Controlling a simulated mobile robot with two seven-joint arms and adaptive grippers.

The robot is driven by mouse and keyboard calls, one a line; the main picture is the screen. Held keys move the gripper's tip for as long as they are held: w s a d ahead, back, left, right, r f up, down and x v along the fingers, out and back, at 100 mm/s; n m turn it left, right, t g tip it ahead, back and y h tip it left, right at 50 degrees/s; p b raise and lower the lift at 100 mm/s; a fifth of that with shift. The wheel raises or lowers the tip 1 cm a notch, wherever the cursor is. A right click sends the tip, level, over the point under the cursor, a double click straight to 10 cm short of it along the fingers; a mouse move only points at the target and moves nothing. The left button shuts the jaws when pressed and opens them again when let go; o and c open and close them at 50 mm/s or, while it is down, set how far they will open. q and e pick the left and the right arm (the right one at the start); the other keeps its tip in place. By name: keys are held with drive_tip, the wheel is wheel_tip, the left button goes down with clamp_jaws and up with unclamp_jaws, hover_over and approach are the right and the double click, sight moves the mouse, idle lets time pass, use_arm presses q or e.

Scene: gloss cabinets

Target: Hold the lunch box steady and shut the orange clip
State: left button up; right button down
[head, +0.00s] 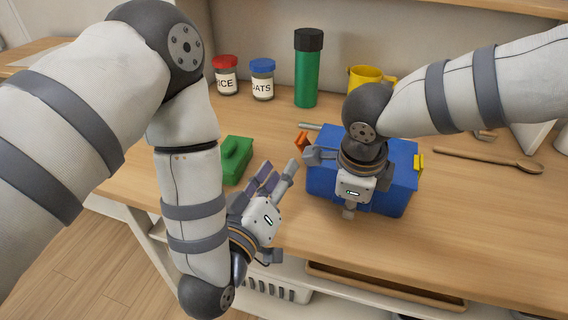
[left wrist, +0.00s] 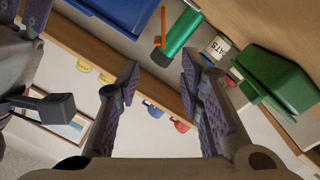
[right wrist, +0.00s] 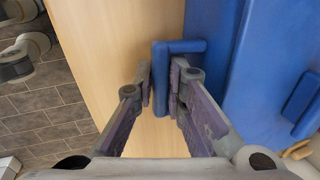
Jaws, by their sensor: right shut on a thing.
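The blue lunch box (head: 394,203) stands on the wooden counter, partly hidden by my right arm. The orange clip (head: 301,141) sticks out from its left side; it also shows in the left wrist view (left wrist: 163,28). A yellow clip (head: 419,165) is on the box's right side. My right gripper (head: 348,210) is shut on the blue handle at the box's front; the handle shows between its fingers in the right wrist view (right wrist: 161,90). My left gripper (head: 279,178) is open and empty, left of the box and nearer the counter's front edge than the orange clip.
A green container (head: 236,158) lies left of my left gripper. Behind are a red-lidded jar (head: 226,77), a blue-lidded jar (head: 262,80), a green bottle (head: 306,75) and a yellow mug (head: 368,76). A wooden spoon (head: 485,158) lies right of the box. The front right counter is clear.

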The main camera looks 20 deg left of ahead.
sight(302, 136)
use_arm(q)
drive_tip(key=w, duration=0.8)
drive_tip(key=w+d, duration=0.1)
drive_tip(key=w, duration=0.3)
clamp_jaws()
